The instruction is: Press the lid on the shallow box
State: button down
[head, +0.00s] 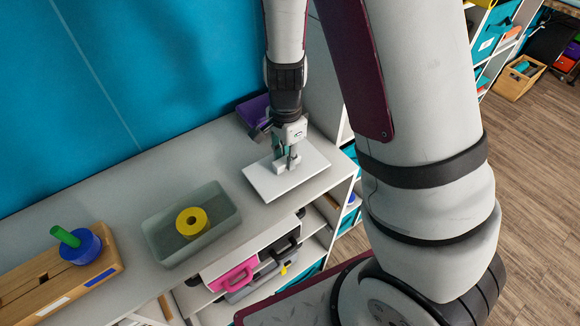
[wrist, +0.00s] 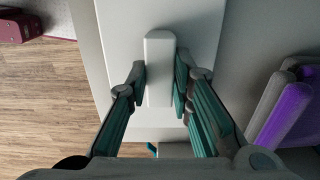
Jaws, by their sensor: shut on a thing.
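The lid (head: 262,182) is a flat white rectangular panel lying near the right end of the grey counter. In the wrist view the lid (wrist: 118,38) has a raised white bar handle (wrist: 159,65) along its middle. My gripper (head: 286,163) is over the lid, its fingers on both sides of the handle. In the wrist view my gripper (wrist: 160,85) is shut on that handle. The shallow box (head: 223,221) is a grey-green open tray on the counter, left of the lid. A yellow vinyl roll (head: 192,222) lies inside it.
A wooden block (head: 92,280) with a blue roll (head: 80,247) and a green peg (head: 65,236) stands at the left. A purple object (head: 253,110) is behind my gripper by the wall. Shelves with a pink case (head: 233,275) are below. Bare counter separates box and lid.

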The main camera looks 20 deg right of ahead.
jog(key=shift+r+p, duration=1)
jog(key=shift+r, duration=0.45)
